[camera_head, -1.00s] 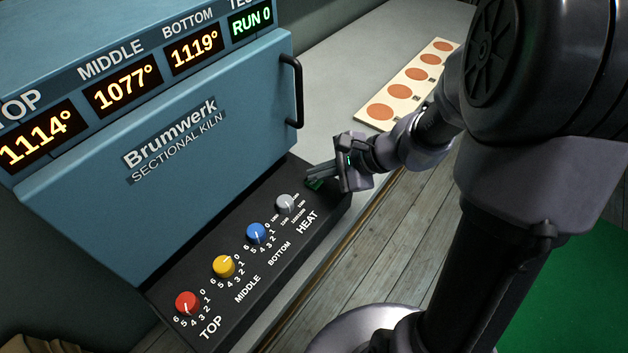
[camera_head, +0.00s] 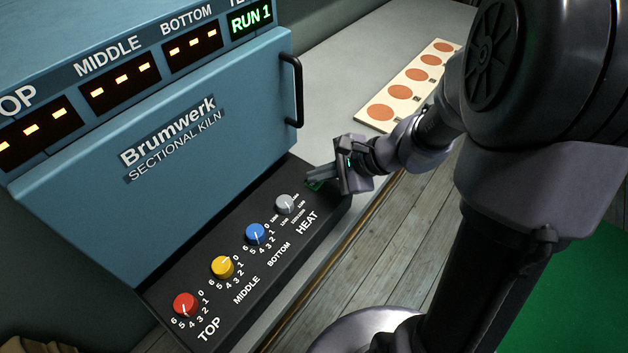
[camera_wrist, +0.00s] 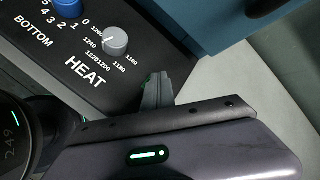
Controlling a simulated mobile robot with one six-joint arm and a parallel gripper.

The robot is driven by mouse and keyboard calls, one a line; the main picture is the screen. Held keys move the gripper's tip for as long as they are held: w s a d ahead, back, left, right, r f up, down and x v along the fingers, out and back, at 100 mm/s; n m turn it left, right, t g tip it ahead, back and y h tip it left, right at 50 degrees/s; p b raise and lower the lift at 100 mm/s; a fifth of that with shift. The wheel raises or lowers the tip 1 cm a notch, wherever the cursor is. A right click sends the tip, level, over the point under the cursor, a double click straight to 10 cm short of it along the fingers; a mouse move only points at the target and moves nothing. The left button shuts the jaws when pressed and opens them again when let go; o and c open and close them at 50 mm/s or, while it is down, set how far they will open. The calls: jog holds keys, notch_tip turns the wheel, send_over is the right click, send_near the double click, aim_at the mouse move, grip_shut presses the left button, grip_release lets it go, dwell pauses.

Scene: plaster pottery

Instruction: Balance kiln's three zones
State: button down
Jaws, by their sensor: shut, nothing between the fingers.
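The blue Brumwerk sectional kiln (camera_head: 200,175) stands at the left with its door shut. Its TOP display (camera_head: 32,135), MIDDLE display (camera_head: 120,84) and BOTTOM display (camera_head: 193,46) show only dashes. The test display (camera_head: 250,19) reads RUN 1. On the black panel sit the red TOP knob (camera_head: 185,304), yellow MIDDLE knob (camera_head: 222,267), blue BOTTOM knob (camera_head: 255,233) and grey HEAT knob (camera_head: 285,204). My gripper (camera_head: 312,181) is shut and empty at the panel's right end, over a green button (camera_head: 315,186) that it mostly hides. In the wrist view its fingers (camera_wrist: 156,88) are beside the grey knob (camera_wrist: 115,40).
A pale board (camera_head: 405,97) with several orange discs lies on the grey bench behind my gripper. The black door handle (camera_head: 295,90) sticks out near the gripper. The bench (camera_head: 335,75) between kiln and board is clear.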

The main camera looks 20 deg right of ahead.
aim_at(318, 184)
jog(key=shift+r, duration=0.1)
jog(key=shift+r+p, duration=0.55)
jog(key=shift+r, duration=0.15)
notch_tip(318, 184, up, 5)
jog(key=p, duration=0.4)
jog(key=shift+r, duration=0.1)
